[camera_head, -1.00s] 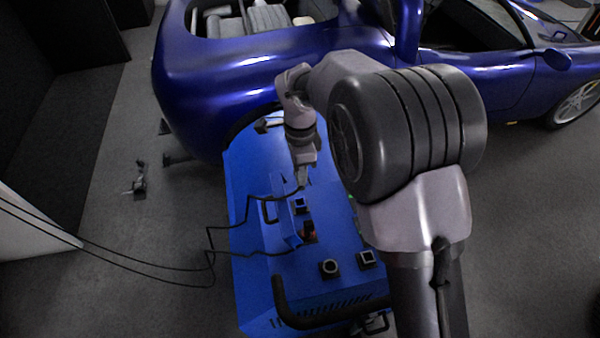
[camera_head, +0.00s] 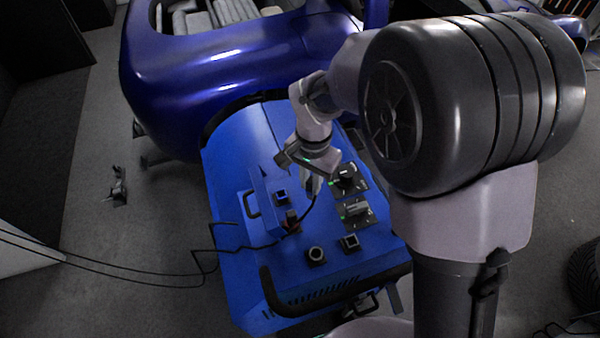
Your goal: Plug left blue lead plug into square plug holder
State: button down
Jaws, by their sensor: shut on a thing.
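My gripper (camera_head: 314,186) points down above the blue dynamometer box (camera_head: 225,165), shut on a lead plug that the jaws mostly hide. A black cable (camera_head: 307,214) curves down from it toward the raised panel. A square holder (camera_head: 350,243) stands empty near the front of the box top, right of a round holder (camera_head: 316,255). Another square socket (camera_head: 281,196), blue inside, is on the raised panel.
Two dark knob units (camera_head: 356,210) (camera_head: 346,178) stand right of my gripper. A black handle bar (camera_head: 330,291) crosses the box's front edge. Black cables (camera_head: 120,272) run off left. The blue car (camera_head: 200,75) stands close behind the box.

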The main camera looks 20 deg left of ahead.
jog(key=s+d+n+p, duration=0.3)
jog(key=s+d+n, duration=0.2)
jog(key=d+n, duration=0.6)
notch_tip(320, 180, down, 7)
jog(key=d+b, duration=0.1)
jog(key=b, duration=0.5)
jog(key=shift+s+d+m, duration=0.15)
jog(key=shift+d+m, duration=0.15)
jog(key=shift+d, duration=0.05)
jog(key=shift+s+d+f+b, duration=0.1)
jog(key=shift+s+f+b, duration=0.1)
jog(key=shift+b, duration=0.2)
dwell(0.6)
jog(key=shift+f+b, duration=1.05)
jog(key=shift+f, duration=0.2)
jog(key=c, duration=1.3)
grip_release()
jog(key=shift+o, duration=0.2)
